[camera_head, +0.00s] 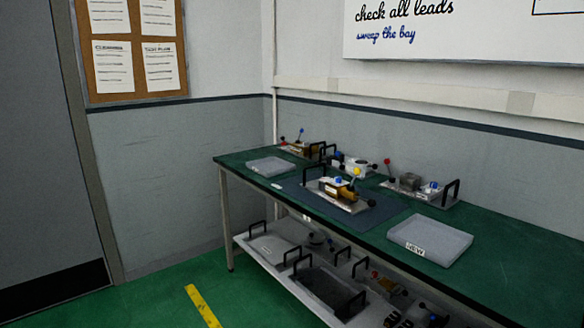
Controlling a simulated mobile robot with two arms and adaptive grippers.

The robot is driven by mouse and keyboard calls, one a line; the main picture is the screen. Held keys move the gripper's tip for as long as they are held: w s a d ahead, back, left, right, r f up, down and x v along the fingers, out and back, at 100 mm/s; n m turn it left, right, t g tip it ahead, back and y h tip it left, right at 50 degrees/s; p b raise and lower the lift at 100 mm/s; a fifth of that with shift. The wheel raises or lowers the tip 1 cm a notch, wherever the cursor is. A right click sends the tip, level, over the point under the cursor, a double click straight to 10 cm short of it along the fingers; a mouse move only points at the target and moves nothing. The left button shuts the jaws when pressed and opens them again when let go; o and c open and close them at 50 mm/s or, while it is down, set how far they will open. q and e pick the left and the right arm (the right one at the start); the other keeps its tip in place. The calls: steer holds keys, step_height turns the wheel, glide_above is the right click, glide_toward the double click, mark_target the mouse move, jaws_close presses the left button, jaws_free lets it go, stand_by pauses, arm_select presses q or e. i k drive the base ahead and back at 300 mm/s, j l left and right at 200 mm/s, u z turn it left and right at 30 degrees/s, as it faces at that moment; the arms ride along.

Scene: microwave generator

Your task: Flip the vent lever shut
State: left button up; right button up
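A microwave generator unit (337,194) with a brass-coloured block sits on a dark mat (367,215) on the green workbench. A lever with a yellow knob (356,171) stands up from it, with a blue part beside it. Black handles rise at its end. I cannot tell which lever is the vent lever or how it is set; it is too small. Similar units stand behind: one at the back left (300,148), one in the middle back (355,166), and one at the right (412,185) with a red knob near it. Neither gripper is in view.
On the green bench (515,240) are a clear tray labelled NEW (430,240) and another shallow tray (269,165) at the left. The lower shelf (262,257) holds more units and trays. Green floor (150,300) with a yellow strip (202,306) is open in front.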

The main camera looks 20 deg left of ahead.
mark_target(356, 170)
steer(key=u, duration=0.15)
steer(key=i+j+z, duration=0.1)
steer(key=z, duration=0.6)
steer(key=i+j+z, duration=0.15)
steer(key=j+z, duration=0.15)
steer(key=j, duration=0.15)
steer(key=i+j+z, duration=0.1)
steer(key=j+z, duration=0.2)
steer(key=j, duration=0.15)
steer(key=i+j+z, duration=0.1)
steer(key=j+z, duration=0.15)
steer(key=j, duration=0.2)
steer(key=j+z, duration=0.25)
steer(key=j, duration=2.6)
steer(key=i, duration=0.05)
